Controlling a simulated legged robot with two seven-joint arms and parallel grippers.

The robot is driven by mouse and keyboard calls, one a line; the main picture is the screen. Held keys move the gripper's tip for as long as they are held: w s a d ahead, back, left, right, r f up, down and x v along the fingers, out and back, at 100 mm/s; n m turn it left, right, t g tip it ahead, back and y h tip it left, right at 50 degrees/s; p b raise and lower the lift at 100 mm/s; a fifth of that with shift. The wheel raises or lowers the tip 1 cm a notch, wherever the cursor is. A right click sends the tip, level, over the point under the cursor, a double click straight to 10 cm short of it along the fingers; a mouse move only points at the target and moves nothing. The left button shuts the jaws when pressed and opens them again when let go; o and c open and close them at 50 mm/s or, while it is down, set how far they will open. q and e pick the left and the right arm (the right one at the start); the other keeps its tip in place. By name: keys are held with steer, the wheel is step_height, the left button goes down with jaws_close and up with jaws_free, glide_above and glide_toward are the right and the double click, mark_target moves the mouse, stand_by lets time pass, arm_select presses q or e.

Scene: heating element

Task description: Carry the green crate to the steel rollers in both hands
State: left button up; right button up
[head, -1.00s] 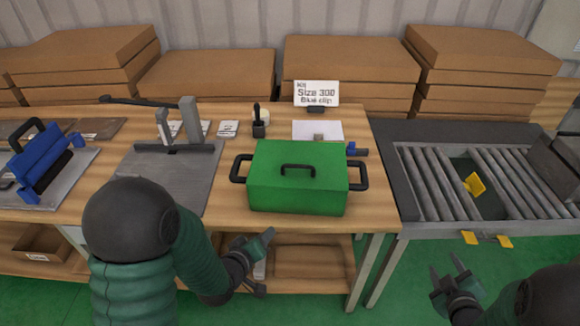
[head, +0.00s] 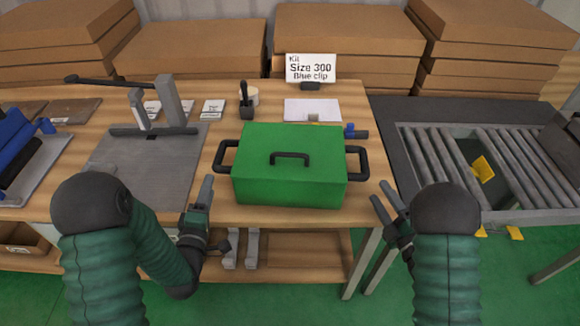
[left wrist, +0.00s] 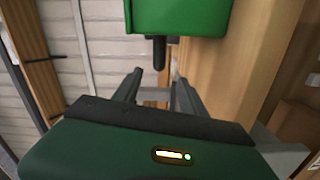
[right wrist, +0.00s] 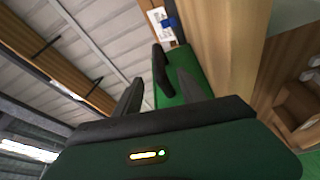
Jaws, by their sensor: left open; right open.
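The green crate (head: 290,168) sits closed on the wooden table, with a black handle on its lid and a black handle at each side. My left gripper (head: 203,192) is open and empty, in front and left of the crate's left handle (head: 226,157). In the left wrist view the crate (left wrist: 180,16) and its handle (left wrist: 159,52) lie beyond the open fingers. My right gripper (head: 384,205) is open and empty, in front and right of the right handle (head: 357,162). That handle also shows in the right wrist view (right wrist: 160,70). The steel rollers (head: 455,175) are at the right.
A sign (head: 311,68) reading "Size 300 Blue clip" stands behind the crate. A grey press fixture (head: 150,165) is to the left. Cardboard stacks (head: 350,45) line the back.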

mark_target(220, 158)
arm_select(q)
steer(key=w, duration=1.3)
steer(key=shift+d, duration=0.2)
arm_select(e)
steer(key=x, duration=1.3)
arm_select(q)
steer(key=shift+s, duration=0.1)
steer(key=c, duration=1.1)
arm_select(e)
steer(key=shift+s, duration=0.1)
jaws_close()
arm_select(q)
jaws_close()
steer(key=shift+f, duration=0.2)
arm_select(e)
steer(key=shift+d+f, duration=0.1)
